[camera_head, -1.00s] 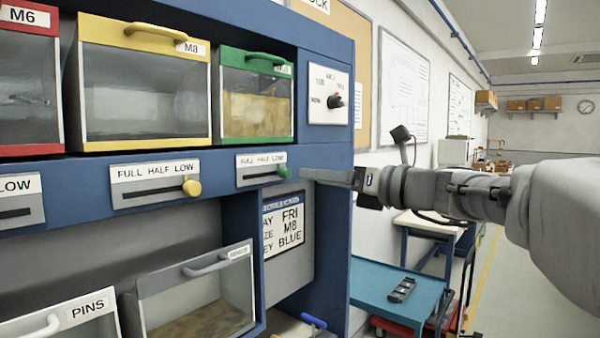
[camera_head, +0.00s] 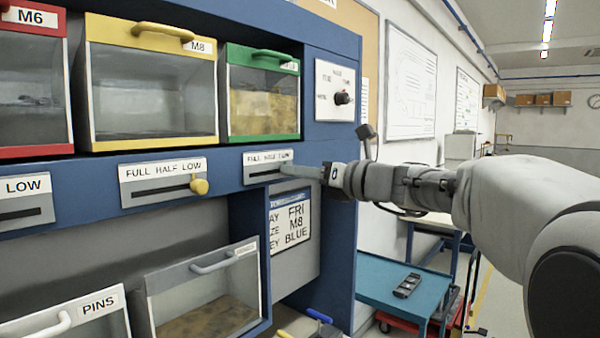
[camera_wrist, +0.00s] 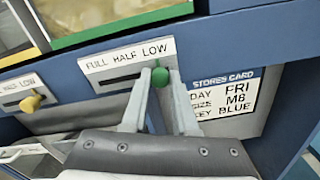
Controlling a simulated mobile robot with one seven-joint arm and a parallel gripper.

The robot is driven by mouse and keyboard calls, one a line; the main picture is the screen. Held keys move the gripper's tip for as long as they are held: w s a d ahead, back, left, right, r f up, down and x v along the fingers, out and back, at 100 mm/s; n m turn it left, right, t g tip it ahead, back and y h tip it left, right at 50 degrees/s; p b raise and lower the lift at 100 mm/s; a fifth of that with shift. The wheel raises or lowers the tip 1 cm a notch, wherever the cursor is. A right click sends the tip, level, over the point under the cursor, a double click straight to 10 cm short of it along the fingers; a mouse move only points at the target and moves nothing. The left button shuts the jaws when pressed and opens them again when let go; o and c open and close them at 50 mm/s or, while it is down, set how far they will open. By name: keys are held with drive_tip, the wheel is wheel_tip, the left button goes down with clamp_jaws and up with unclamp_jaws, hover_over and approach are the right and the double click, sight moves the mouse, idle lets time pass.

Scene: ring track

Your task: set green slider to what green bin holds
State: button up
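The green bin (camera_head: 262,104) stands at the upper right of the cabinet. Yellow-brown contents show behind its clear front, filling well over half of it, with a gap at the top. The green slider (camera_wrist: 160,76) is a round green knob at the right end of its slot, under LOW on the FULL HALF LOW label (camera_wrist: 128,60). My gripper (camera_wrist: 160,80) has one finger on each side of the knob. I cannot tell whether the fingers press on it. In the head view, my gripper (camera_head: 288,170) hides the knob.
A yellow slider (camera_head: 199,186) sits left, at its LOW end. A stores card (camera_head: 290,222) below reads FRI, M8, BLUE. A rotary knob (camera_head: 341,98) is at the upper right. A grey-handled clear bin (camera_head: 205,295) is below. A blue trolley (camera_head: 375,280) stands right.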

clamp_jaws()
idle(1.0)
